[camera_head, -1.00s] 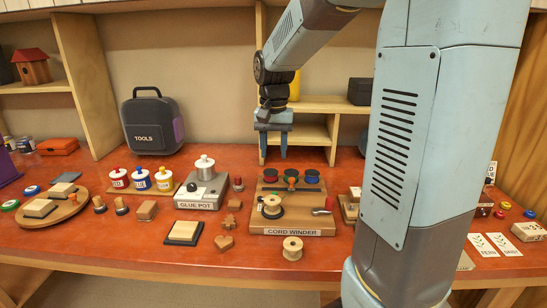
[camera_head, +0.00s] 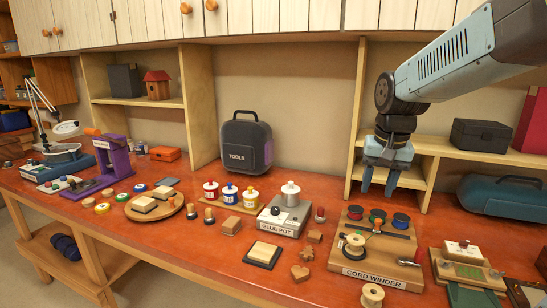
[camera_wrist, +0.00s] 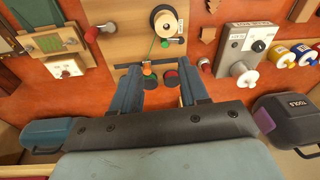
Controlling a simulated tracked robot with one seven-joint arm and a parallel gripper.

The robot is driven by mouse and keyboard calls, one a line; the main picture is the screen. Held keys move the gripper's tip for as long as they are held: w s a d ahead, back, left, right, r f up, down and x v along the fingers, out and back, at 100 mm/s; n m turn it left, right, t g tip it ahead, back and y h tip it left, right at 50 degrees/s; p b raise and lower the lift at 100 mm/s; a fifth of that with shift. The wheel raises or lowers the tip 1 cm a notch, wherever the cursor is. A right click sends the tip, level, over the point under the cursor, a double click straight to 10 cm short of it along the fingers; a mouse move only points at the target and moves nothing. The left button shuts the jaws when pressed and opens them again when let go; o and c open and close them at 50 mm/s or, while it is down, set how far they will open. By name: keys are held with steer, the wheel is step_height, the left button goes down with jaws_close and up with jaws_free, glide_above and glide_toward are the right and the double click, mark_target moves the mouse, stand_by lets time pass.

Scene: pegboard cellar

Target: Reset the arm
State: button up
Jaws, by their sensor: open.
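My gripper (camera_head: 379,183) is open and empty in the head view. It hangs with its fingers pointing down, above and behind the cord winder (camera_head: 343,264), touching nothing that I can see. In the wrist view my two fingers (camera_wrist: 158,90) are spread apart, with the cord winder board (camera_wrist: 118,48) beyond them. My arm comes in from the upper right of the head view.
The glue pot (camera_head: 270,221) stands left of the cord winder, and a tools case (camera_head: 240,160) stands against the back wall. A blue-green case (camera_head: 502,204) lies at the right under a shelf (camera_head: 470,152). A loose spool (camera_head: 372,296) is at the bench's front edge.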

steer(key=s+r+n+t, duration=0.1)
steer(key=s+n+t, duration=0.2)
steer(key=s, duration=1)
steer(key=shift+s+a+r+t, duration=0.25)
steer(key=shift+s+r+t, duration=0.05)
steer(key=shift+s+t, duration=0.1)
